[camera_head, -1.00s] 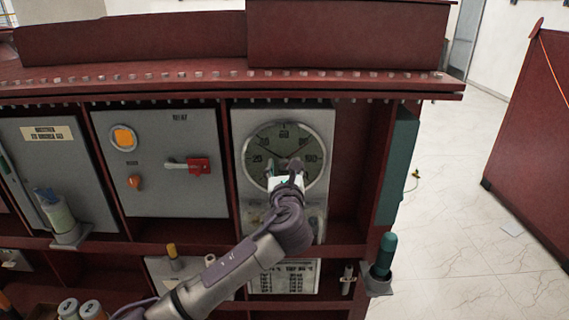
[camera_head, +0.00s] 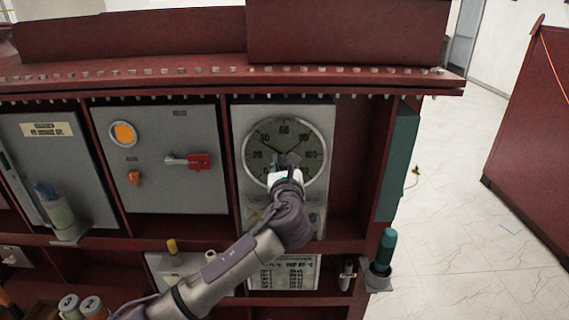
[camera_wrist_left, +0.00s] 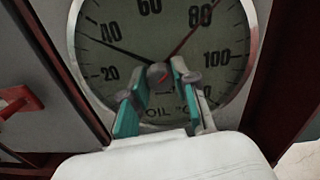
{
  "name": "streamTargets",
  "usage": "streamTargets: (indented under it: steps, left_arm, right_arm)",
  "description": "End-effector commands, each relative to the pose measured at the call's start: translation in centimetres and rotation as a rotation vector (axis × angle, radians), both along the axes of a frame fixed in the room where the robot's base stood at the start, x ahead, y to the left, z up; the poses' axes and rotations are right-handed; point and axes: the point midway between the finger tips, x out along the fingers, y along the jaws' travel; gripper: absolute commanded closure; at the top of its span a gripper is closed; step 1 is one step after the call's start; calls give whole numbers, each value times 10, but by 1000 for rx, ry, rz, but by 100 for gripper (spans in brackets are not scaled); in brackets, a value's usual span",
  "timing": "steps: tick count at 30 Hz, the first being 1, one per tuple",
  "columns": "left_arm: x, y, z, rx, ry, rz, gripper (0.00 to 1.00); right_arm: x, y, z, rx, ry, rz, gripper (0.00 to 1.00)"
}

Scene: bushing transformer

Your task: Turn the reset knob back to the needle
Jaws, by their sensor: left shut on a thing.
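The round oil temperature gauge (camera_head: 262,140) is set in a grey panel, with dark markings on a grey-green face; it fills the top of the left wrist view (camera_wrist_left: 120,75). A black needle (camera_wrist_left: 118,47) points between 20 and 40, close to 40. A thin red needle (camera_wrist_left: 190,38) points up right, near 80. The small reset knob (camera_wrist_left: 158,73) sits at the dial's centre. My left gripper (camera_head: 284,164) reaches it from below, its green-padded fingers shut around the knob, partly hiding it and the lower dial. My right gripper is not in view.
Left of the gauge is a grey panel (camera_head: 150,195) with an orange lamp and a red switch handle (camera_head: 199,161). A teal-handled tool (camera_head: 385,250) stands in a holder at lower right. Open floor (camera_head: 460,220) lies to the right.

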Motion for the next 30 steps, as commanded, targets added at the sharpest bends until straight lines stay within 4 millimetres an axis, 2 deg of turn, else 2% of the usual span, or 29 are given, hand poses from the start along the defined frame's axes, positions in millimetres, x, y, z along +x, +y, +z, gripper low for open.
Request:
streamTargets:
  steps: [8, 30]
  left_arm:
    - [0, -1, -2, -199, 2, -2, 100]
    - [0, 1, -3, -903, 2, 0, 100]
  right_arm:
    - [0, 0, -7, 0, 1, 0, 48]
    - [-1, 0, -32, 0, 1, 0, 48]
